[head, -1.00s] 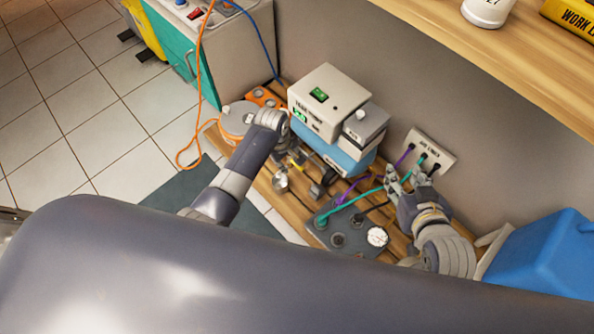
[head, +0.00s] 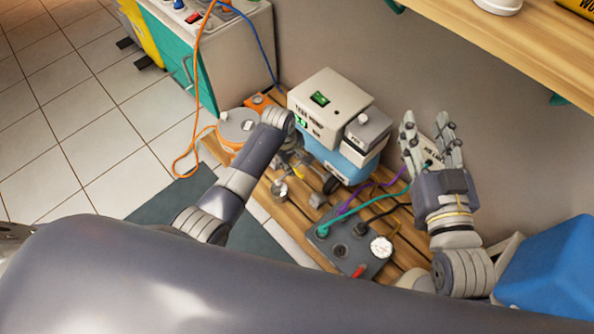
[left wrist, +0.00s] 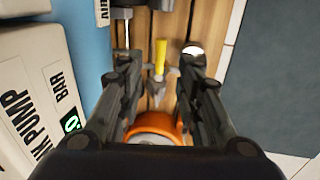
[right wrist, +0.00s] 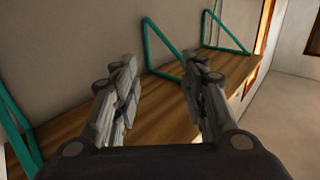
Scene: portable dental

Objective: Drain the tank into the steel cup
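The boxy pump unit marked "TANK PUMP" (head: 325,98) sits on a blue body (head: 335,158), which may be the tank. My left gripper (head: 292,150) is low beside its left side, pointing down. In the left wrist view its fingers (left wrist: 158,75) are apart, with a small valve with a yellow lever (left wrist: 160,55) between and beyond them, not visibly gripped. A shiny round metal piece (head: 280,189), possibly the steel cup, is below the left gripper and shows partly in the left wrist view (left wrist: 193,50).
An orange-based round canister (head: 237,126) stands left of the pump. A grey panel with a gauge (head: 350,246) and hoses lies in front. A blue container (head: 555,265) is at right. A wooden shelf (head: 500,50) overhangs the back right; it fills the right wrist view (right wrist: 165,110).

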